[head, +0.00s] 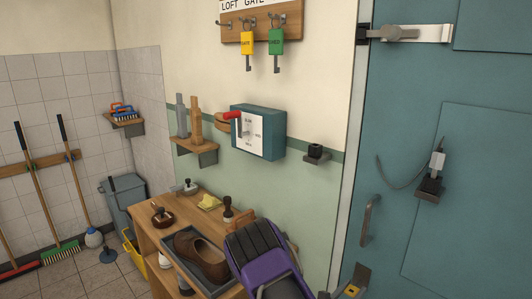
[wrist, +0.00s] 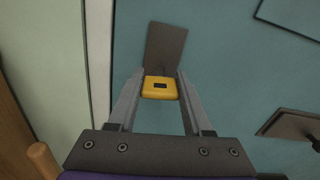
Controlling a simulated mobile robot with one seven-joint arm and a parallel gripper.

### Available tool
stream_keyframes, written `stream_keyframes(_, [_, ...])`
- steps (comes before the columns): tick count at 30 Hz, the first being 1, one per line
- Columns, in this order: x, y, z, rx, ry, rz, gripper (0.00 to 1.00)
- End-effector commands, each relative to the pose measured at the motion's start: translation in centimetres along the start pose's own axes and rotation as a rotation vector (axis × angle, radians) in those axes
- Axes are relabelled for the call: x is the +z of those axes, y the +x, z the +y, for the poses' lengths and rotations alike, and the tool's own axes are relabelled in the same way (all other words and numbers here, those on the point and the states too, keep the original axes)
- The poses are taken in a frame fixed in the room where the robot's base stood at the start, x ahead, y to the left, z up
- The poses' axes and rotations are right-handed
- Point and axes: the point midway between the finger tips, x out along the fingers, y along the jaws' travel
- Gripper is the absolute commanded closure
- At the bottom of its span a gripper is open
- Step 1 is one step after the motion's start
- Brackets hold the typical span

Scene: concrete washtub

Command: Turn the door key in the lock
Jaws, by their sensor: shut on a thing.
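The door key's yellow head (wrist: 160,92) sits between the two grey fingers of my gripper (wrist: 160,78) in the wrist view. The fingers are shut on it from left and right. A dark grey lock plate (wrist: 167,45) on the teal door is straight beyond the key head. The key's shaft is hidden, so I cannot tell how deep it sits in the lock. In the head view the yellow key head (head: 351,290) shows low on the door (head: 400,135), against the lock plate (head: 360,274), near the bottom edge.
A door handle (head: 370,220) is above the lock. A bolt (head: 405,33) is at the door's top. Yellow (head: 247,42) and green (head: 276,44) tagged keys hang on a rack. A wooden bench (head: 150,222) with a shoe (head: 203,252) stands left of my arm.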

Motion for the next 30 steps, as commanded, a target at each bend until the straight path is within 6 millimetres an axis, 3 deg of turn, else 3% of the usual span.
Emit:
stream_keyframes(2, [0.0,0.0,-0.1,-0.001,0.102,0.0,1.0])
stream_keyframes(3, [0.0,0.0,0.0,0.0,0.105,0.0,0.45])
stream_keyframes(7, [0.0,0.0,0.0,0.0,0.101,0.0,0.21])
stream_keyframes(17, [0.0,-0.2,0.0,0.001,0.099,0.0,0.2])
stream_keyframes(30, [0.1,-4.5,0.0,0.002,0.097,0.001,0.2])
